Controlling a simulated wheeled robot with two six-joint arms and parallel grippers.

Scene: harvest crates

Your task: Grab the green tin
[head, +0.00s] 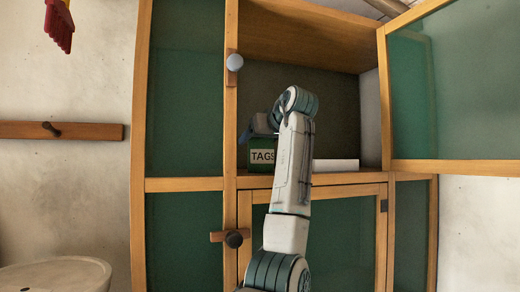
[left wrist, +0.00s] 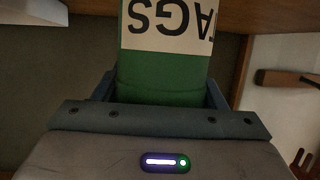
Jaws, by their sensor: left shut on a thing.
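The green tin (head: 259,168) with a white label reading TAGS stands on the shelf inside the open cabinet compartment in the head view. In the left wrist view the tin (left wrist: 160,75) fills the space between the fingers, its label upside down. My left gripper (head: 262,128) reaches into the compartment at the top of the tin, and its jaws are shut on it. The fingers are partly hidden by the arm in the head view. Whether the tin touches the shelf is unclear. My right gripper is not in view.
A white block-like item (head: 335,165) lies on the shelf to the right of the tin. The glazed door (head: 450,166) of this compartment hangs open to the right. The lower door (head: 340,189) is closed. A wooden rail with a peg (head: 60,131) is on the left wall.

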